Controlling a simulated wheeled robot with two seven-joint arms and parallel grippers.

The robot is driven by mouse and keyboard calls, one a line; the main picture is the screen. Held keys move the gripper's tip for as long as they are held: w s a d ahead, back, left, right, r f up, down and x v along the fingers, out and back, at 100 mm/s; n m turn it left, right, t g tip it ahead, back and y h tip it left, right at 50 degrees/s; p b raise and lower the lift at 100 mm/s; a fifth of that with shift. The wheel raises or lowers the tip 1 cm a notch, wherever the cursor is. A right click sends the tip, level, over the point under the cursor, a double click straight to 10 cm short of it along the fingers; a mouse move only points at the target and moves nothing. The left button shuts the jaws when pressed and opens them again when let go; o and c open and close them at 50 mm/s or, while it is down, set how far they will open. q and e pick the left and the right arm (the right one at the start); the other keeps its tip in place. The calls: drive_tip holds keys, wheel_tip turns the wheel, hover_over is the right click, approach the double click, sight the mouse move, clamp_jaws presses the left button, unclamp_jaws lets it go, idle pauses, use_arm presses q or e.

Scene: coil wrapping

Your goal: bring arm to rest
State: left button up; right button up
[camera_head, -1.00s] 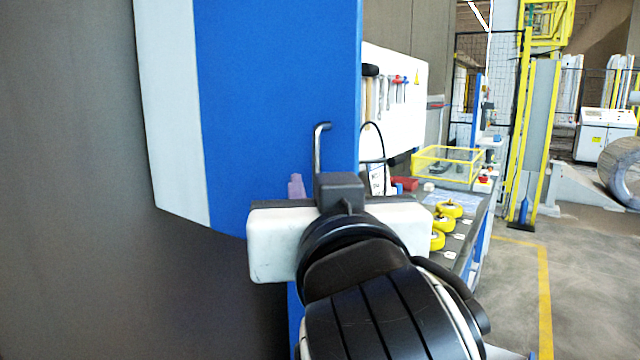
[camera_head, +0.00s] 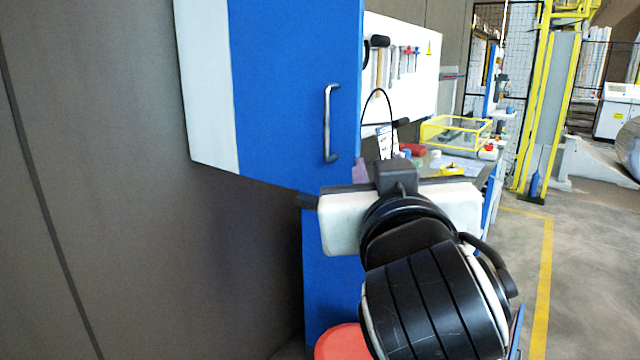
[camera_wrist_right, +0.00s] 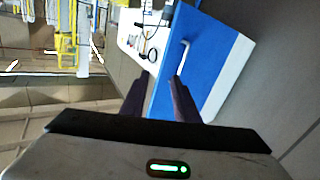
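My right arm reaches up from the lower right of the head view, its white gripper body (camera_head: 345,228) in front of the bench. In the right wrist view my right gripper (camera_wrist_right: 157,95) has its two dark fingers apart, with nothing between them. A blue cabinet (camera_head: 280,80) with a grey metal handle (camera_head: 328,123) stands beyond it. The handle also shows in the right wrist view (camera_wrist_right: 183,57), past the fingertips and apart from them. In the head view the gripper body hides most of the fingers. My left gripper is in neither view.
A red round seat (camera_head: 342,343) is low beside my arm. A workbench with a yellow-framed box (camera_head: 455,132) and a tool board (camera_head: 415,75) lies behind the gripper. Open floor (camera_head: 590,270) is at the right; a dark wall (camera_head: 90,200) is at the left.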

drive_tip(key=w+d+f+g+h, duration=0.15)
drive_tip(key=d+h, duration=0.25)
drive_tip(key=d, duration=0.8)
drive_tip(key=w+d+f+h, duration=0.15)
drive_tip(key=d+h, duration=0.35)
drive_tip(key=d, duration=0.6)
wheel_tip(320, 180, down, 21)
drive_tip(key=w+a+n+g+y, duration=0.2)
drive_tip(key=n+y, duration=0.2)
drive_tip(key=y, duration=0.2)
drive_tip(key=s+f+n+g+y, duration=0.1)
drive_tip(key=s+f, duration=0.2)
drive_tip(key=f, duration=0.6)
drive_tip(key=s+f+n+g+y, duration=0.15)
drive_tip(key=s+f, duration=0.25)
drive_tip(key=f, duration=0.5)
drive_tip(key=s+d+f+g+y, duration=0.1)
drive_tip(key=s+f+g+y, duration=0.25)
drive_tip(key=s+f, duration=1.75)
drive_tip(key=a+r+m, duration=0.2)
drive_tip(key=a+m, duration=0.3)
drive_tip(key=a, duration=0.7)
drive_tip(key=shift+s+a+r+y, duration=0.2)
drive_tip(key=shift+s+a+y, duration=0.05)
drive_tip(key=shift+s+y, duration=0.05)
